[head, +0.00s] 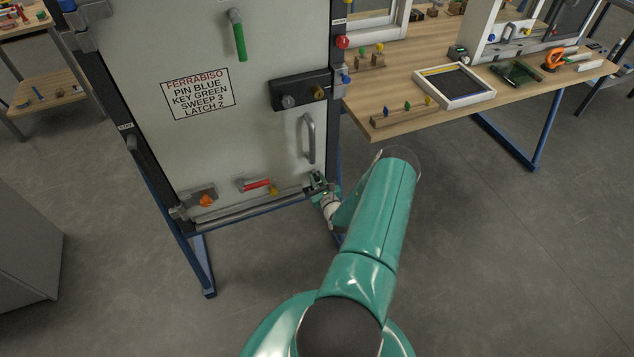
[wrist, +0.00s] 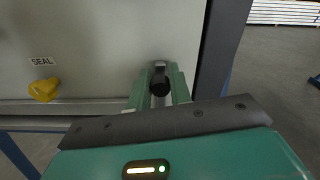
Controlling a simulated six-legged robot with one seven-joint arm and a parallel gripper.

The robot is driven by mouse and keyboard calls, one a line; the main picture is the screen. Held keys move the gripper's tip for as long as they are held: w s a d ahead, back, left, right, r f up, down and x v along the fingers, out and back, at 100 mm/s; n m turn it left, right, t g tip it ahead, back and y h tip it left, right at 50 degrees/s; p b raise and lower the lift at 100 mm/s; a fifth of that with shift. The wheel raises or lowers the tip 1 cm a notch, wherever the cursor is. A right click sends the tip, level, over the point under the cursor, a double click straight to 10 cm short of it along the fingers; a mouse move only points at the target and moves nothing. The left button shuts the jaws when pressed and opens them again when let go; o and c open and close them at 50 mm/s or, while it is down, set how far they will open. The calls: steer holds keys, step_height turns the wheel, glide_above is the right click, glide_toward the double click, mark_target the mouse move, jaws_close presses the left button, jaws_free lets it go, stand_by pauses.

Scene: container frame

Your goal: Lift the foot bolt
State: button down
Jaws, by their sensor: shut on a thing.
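The foot bolt (wrist: 160,86) shows in the wrist view as a dark round knob on a grey metal piece, low on the door near its right edge. My gripper (wrist: 159,92) has its two green fingers on either side of the knob and is shut on it. In the head view my gripper (head: 319,184) is at the lower right corner of the pale door panel (head: 200,140). There the fingers and arm cover most of the bolt, so its height cannot be told.
A yellow knob (wrist: 43,90) under a SEAL label sits left of the bolt. A red-handled part (head: 256,185) and an orange knob (head: 206,200) are along the door's bottom. A grey pull handle (head: 309,138) is above.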

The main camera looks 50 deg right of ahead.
steer(key=c, duration=1.3)
jaws_free()
steer(key=shift+d+r, duration=0.1)
steer(key=shift+r, duration=0.2)
steer(key=shift+o, duration=0.2)
steer(key=shift+f, duration=0.1)
steer(key=shift+s+a, duration=0.2)
steer(key=shift+s, duration=0.1)
steer(key=v, duration=1.3)
